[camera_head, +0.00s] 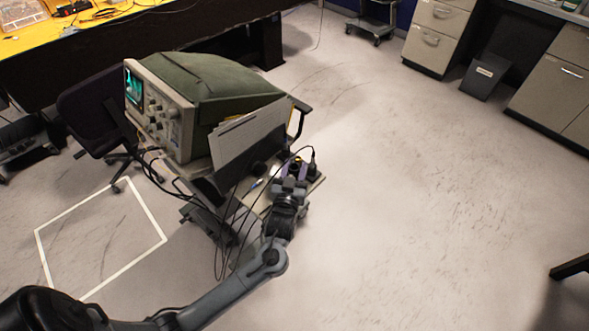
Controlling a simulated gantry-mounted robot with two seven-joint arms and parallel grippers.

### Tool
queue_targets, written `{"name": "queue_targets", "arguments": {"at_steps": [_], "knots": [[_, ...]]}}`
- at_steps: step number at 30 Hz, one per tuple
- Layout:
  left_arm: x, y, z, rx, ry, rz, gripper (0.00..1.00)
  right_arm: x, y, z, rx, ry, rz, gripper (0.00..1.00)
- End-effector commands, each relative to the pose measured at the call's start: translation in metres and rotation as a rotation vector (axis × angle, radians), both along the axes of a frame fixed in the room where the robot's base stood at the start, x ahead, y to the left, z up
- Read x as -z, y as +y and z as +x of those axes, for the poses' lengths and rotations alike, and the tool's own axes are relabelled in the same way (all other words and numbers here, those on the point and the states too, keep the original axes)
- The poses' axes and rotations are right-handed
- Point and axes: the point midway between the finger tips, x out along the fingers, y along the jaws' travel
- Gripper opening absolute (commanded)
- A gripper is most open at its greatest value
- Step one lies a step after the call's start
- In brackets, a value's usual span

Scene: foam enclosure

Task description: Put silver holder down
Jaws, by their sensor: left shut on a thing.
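My left gripper (292,178) reaches in from below to the near right part of the small cart's top (257,199). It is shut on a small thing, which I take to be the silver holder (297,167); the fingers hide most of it. Purple and yellow patches show at the fingertips. I cannot tell whether the thing touches the cart top. My right gripper is not in view.
An oscilloscope (160,112) with a green cover stands on the cart, beside upright papers or folders (248,131). A black plug-like item (312,168) stands just right of the gripper. Black cables (232,235) hang down the cart's near side. Open floor (420,200) lies to the right.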

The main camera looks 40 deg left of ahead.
Motion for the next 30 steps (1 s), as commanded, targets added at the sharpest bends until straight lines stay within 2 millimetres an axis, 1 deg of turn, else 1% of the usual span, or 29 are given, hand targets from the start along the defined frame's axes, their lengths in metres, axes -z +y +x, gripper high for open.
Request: {"name": "queue_targets", "arguments": {"at_steps": [1,2,6,14,17,19,23,30], "knots": [[0.000,0.000,0.000,0.000,-0.004,0.001,0.00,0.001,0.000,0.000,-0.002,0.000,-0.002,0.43],[0.002,0.000,0.000,0.000,0.001,0.000,0.46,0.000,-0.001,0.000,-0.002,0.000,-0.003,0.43],[0.001,0.000,0.000,0.000,0.001,0.000,0.67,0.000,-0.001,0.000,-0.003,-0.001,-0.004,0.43],[0.001,0.000,0.000,0.000,0.000,0.000,0.67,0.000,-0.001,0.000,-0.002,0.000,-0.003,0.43],[-0.002,0.000,0.000,0.000,0.000,0.000,0.67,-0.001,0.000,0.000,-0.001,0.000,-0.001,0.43],[-0.002,-0.003,-0.004,0.001,0.001,-0.002,0.67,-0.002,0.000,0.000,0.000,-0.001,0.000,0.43],[-0.002,-0.011,-0.019,0.002,0.001,-0.002,0.67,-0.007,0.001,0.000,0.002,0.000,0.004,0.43],[-0.002,-0.032,-0.058,0.001,0.004,-0.003,0.67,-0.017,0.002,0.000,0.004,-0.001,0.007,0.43]]}}
